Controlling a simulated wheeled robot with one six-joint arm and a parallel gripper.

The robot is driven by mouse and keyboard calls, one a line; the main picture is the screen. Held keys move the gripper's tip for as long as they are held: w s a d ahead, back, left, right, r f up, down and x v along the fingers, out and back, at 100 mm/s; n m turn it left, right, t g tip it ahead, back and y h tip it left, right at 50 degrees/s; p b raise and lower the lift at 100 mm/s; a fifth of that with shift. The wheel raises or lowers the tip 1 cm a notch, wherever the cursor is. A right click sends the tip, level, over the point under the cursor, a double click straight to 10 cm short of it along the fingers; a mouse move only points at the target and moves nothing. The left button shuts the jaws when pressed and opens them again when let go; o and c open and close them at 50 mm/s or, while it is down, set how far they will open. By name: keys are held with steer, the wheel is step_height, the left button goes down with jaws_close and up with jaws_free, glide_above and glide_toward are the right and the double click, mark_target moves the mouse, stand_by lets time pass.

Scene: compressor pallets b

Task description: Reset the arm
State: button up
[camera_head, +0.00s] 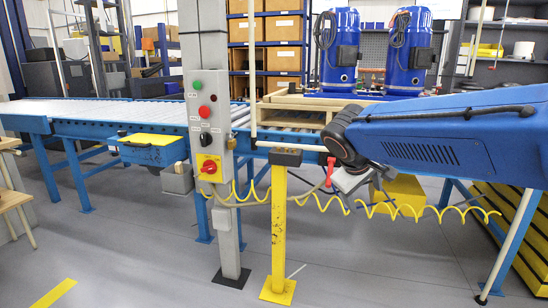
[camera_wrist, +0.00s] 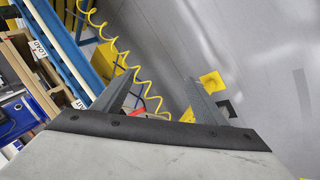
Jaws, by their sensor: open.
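My arm (camera_head: 440,140) is blue and reaches in from the right edge in the head view, with its dark wrist joint (camera_head: 345,135) in front of the conveyor. My gripper (camera_wrist: 162,77) shows in the wrist view with its two grey fingers spread apart and nothing held between them. In the head view my gripper is small and partly hidden below the wrist joint, so its fingers are hard to make out there. In the wrist view the grey floor and a yellow coiled hose (camera_wrist: 118,50) lie beyond the fingers.
A roller conveyor (camera_head: 75,125) crosses the head view, with blue compressors (camera_head: 340,50) on a pallet behind my arm. A grey control post (camera_head: 208,110) and a yellow post (camera_head: 279,230) stand in front. A yellow coiled hose (camera_head: 330,205) hangs below. The foreground floor is clear.

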steer(key=s+d+f+m+y, duration=0.1)
steer(key=s+f, duration=0.3)
steer(key=s, duration=0.5)
steer(key=s+d+f+m+y, duration=0.2)
steer(key=s+f, duration=0.3)
steer(key=s, duration=0.3)
steer(key=s+d+f+m+y, duration=0.1)
steer(key=s+f, duration=0.3)
steer(key=s, duration=0.5)
steer(key=shift+s+d+f+m+g+y, duration=0.15)
steer(key=shift+s+d+m+g+y, duration=0.25)
steer(key=shift+m, duration=0.3)
